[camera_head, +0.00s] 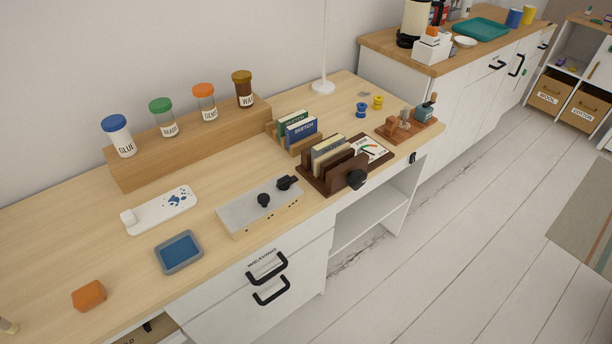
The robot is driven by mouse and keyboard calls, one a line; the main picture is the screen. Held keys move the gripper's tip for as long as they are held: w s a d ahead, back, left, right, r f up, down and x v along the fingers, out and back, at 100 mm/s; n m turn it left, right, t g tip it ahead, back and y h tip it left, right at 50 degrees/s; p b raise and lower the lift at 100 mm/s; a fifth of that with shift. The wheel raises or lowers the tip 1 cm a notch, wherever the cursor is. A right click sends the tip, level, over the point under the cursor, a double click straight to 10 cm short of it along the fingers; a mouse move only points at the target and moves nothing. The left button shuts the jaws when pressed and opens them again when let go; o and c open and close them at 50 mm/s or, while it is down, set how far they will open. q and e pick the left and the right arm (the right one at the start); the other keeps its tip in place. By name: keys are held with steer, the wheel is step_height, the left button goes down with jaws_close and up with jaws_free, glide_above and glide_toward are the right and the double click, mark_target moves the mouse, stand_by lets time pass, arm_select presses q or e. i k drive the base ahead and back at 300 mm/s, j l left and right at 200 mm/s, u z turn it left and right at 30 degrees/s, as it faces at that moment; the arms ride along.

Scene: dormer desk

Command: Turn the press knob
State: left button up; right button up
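The press (327,173) is a dark brown wooden frame on the desk, right of the middle, with several upright books or boards between its wooden plates. Its round black knob (357,179) sticks out at the front, near the desk's front edge. A white card with a dial (371,149) lies at the press's right side. I cannot tell the knob's turn angle. Neither of my grippers is in view.
A silver-topped box (259,211) with two black knobs stands left of the press. A book holder (295,134) stands behind it, and a wooden tool block (408,128) to its right. Jars line a wooden riser (190,146). The floor (450,240) in front is clear.

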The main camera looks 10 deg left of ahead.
mark_target(357, 178)
steer(key=i+l+u, duration=0.2)
steer(key=l+u, duration=0.2)
steer(key=i+l+u, duration=0.1)
steer(key=l+u, duration=1.1)
steer(key=l, duration=0.25)
